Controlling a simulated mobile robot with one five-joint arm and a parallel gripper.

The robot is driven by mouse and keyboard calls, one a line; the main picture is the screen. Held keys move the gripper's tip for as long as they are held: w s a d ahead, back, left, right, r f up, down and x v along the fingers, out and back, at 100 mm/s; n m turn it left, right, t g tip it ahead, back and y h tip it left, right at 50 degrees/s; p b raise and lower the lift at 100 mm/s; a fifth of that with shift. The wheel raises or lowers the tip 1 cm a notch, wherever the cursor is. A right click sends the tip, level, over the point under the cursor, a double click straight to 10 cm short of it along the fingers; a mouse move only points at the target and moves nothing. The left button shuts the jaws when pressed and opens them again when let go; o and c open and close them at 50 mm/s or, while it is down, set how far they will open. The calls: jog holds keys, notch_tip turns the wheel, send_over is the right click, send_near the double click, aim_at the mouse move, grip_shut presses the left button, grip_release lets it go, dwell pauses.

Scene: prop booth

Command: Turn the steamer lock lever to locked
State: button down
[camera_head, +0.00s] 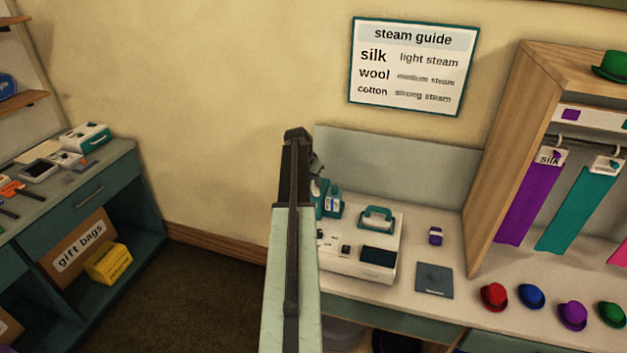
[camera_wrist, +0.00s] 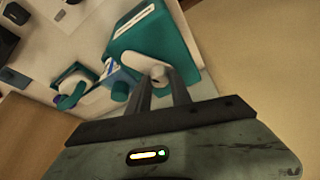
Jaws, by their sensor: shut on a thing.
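My gripper (camera_wrist: 163,98) is in the lower middle of the wrist view, its two fingers close together. They are shut on a small pale grey rounded piece (camera_wrist: 158,73), which appears to be the steamer lock lever. The piece stands out from a teal box (camera_wrist: 185,45) with a white label strip, too blurred to read. The fingers hide part of it, and I cannot tell which position it is in. In the head view my arm covers the lever and most of my gripper.
A white machine (camera_head: 340,262) with a teal handle (camera_head: 378,216) and dark panel stands on the counter right of my arm. Teal holders with small bottles (camera_head: 333,198) are behind it. A grey pad (camera_head: 434,280) and several small hats (camera_head: 494,296) lie farther right. A wooden cabinet (camera_head: 485,220) rises there.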

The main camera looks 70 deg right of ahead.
aim_at(319, 191)
jog(key=n+t, duration=0.1)
jog(key=n, duration=0.2)
jog(key=n+t, duration=0.1)
jog(key=n, duration=0.2)
jog(key=shift+s, duration=0.2)
jog(key=n+t, duration=0.1)
jog(key=n, duration=0.2)
jog(key=n+t+y, duration=0.1)
jog(key=n, duration=0.2)
jog(key=shift+s+d+n, duration=0.1)
jog(key=shift+s+n, duration=0.05)
jog(key=shift+n, duration=0.15)
jog(key=shift+t+y, duration=0.3)
jog(key=c, duration=1.2)
grip_release()
jog(key=p+v, duration=0.7)
jog(key=shift+s+r, duration=0.15)
jog(key=shift+r, duration=0.15)
